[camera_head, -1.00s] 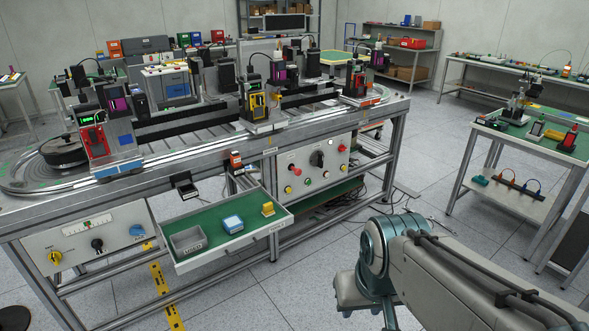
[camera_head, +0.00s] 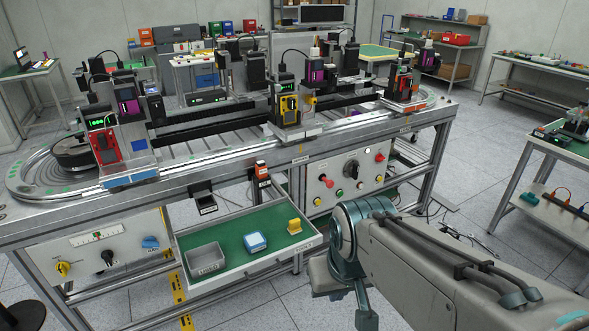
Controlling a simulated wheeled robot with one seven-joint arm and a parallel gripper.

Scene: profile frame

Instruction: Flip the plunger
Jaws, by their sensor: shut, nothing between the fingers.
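I cannot single out a plunger by shape. Two small devices are fixed to the front edge of the conveyor bench (camera_head: 330,144): a black bracket with a label (camera_head: 204,203) and a black device with an orange-red top (camera_head: 261,177). The left panel (camera_head: 83,247) has yellow, black and blue knobs and a gauge strip. My arm reaches in from the lower right, in front of the bench. My gripper's fingers do not show.
An open drawer (camera_head: 268,262) with a green mat juts from the bench, holding a grey bin (camera_head: 205,259), a blue-and-white box (camera_head: 255,242) and a yellow block (camera_head: 295,226). A side table (camera_head: 562,149) stands at right. Floor between them is mostly clear, with cables beside the bench.

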